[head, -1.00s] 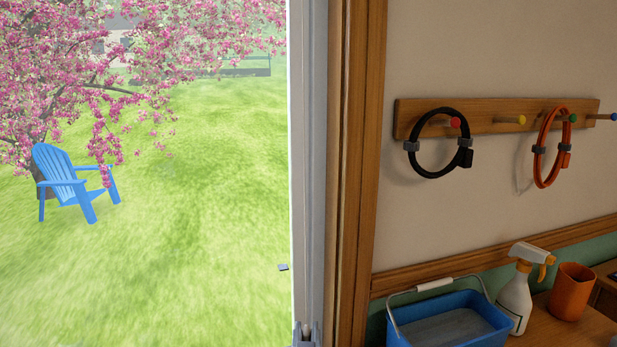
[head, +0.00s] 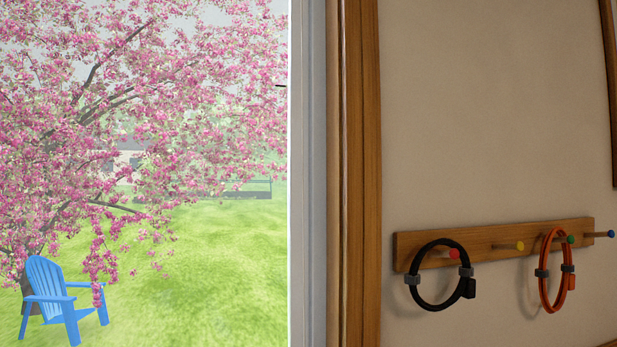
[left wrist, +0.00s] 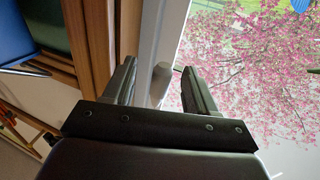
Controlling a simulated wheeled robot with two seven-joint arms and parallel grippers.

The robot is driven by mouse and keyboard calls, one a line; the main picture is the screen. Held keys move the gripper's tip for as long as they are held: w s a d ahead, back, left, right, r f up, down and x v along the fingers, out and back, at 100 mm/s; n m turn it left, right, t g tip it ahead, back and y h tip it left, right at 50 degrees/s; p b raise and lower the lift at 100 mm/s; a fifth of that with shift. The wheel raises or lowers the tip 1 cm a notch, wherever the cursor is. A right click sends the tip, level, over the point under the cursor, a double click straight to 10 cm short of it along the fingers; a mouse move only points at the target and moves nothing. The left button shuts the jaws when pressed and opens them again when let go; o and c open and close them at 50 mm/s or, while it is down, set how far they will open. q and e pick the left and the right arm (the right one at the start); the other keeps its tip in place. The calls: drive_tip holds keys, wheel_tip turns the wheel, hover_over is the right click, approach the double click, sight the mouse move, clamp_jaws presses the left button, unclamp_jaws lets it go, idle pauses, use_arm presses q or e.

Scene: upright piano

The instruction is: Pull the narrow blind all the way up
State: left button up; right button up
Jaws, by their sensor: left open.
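The narrow blind is not recognisable in either view; the head view shows bare glass and the window's pale right frame (head: 308,180). My left gripper (left wrist: 160,68) shows only in the left wrist view. Its two dark fingers are apart, beside the white window frame (left wrist: 152,35). A rounded grey piece (left wrist: 160,86) shows between the fingers; I cannot tell what it is or whether it touches them. My right gripper is in neither view.
Wooden trim (head: 355,180) borders the window. Right of it, a peg rail (head: 490,242) holds a black loop (head: 421,299) and an orange loop (head: 545,290). A small dark piece (head: 281,86) shows near the glass's right edge. Outside are a blossoming tree and a blue chair (head: 52,290).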

use_arm(q)
drive_tip(key=shift+s+p, duration=0.4)
drive_tip(key=shift+s, duration=2.1)
drive_tip(key=shift+s, duration=0.1)
